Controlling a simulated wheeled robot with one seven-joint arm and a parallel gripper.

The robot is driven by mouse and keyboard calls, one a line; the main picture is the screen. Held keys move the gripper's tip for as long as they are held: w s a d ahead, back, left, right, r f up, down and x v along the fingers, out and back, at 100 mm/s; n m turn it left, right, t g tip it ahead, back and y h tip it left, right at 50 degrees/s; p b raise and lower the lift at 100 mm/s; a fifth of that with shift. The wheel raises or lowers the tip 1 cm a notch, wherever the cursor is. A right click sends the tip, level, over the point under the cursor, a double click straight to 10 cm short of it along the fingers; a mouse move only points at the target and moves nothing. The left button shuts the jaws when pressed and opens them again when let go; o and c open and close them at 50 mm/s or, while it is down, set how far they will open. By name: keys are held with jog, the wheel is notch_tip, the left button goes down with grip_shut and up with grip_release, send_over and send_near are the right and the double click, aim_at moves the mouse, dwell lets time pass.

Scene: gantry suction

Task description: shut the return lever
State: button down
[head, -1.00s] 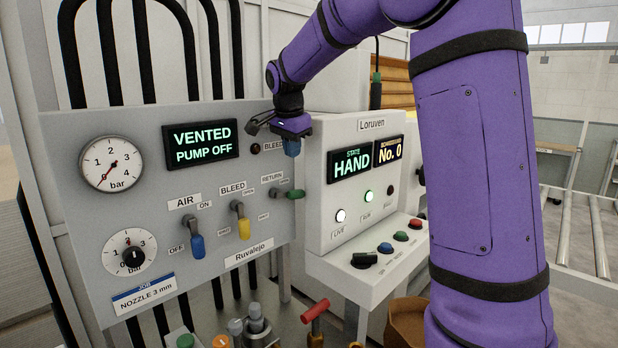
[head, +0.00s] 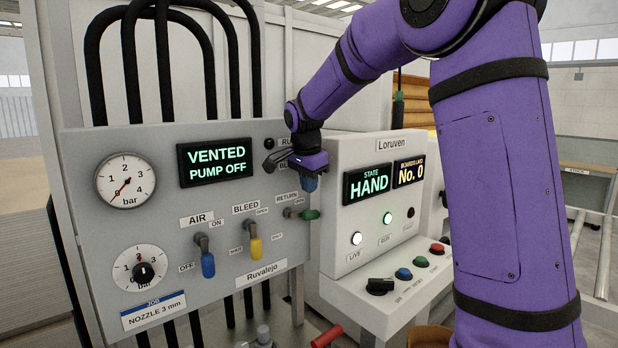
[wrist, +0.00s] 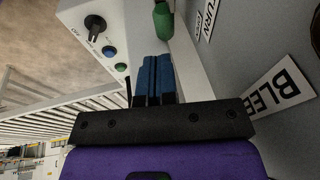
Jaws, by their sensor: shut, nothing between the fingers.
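The return lever (head: 309,214) has a green handle that sticks out to the right, roughly level, below the RETURN label on the grey panel. My gripper (head: 309,183) is just above the handle, its blue fingers pointing down. In the wrist view the green handle (wrist: 163,20) lies a little beyond the tips of the shut blue fingers (wrist: 155,75), with a small gap visible. The fingers hold nothing. The lever's pivot is not clear in the wrist view.
The bleed lever (head: 254,240), yellow, and the air lever (head: 207,258), blue, hang down to the left. The white Loruven console (head: 347,235) stands close on the right, with a black knob (head: 379,286) and coloured buttons. The panel's display (head: 215,162) reads VENTED, PUMP OFF.

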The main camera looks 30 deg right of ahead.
aim_at(312, 212)
jog(key=shift+x, duration=2.85)
jog(key=shift+d+f, duration=0.2)
jog(key=shift+f, duration=0.1)
jog(key=shift+r, duration=0.1)
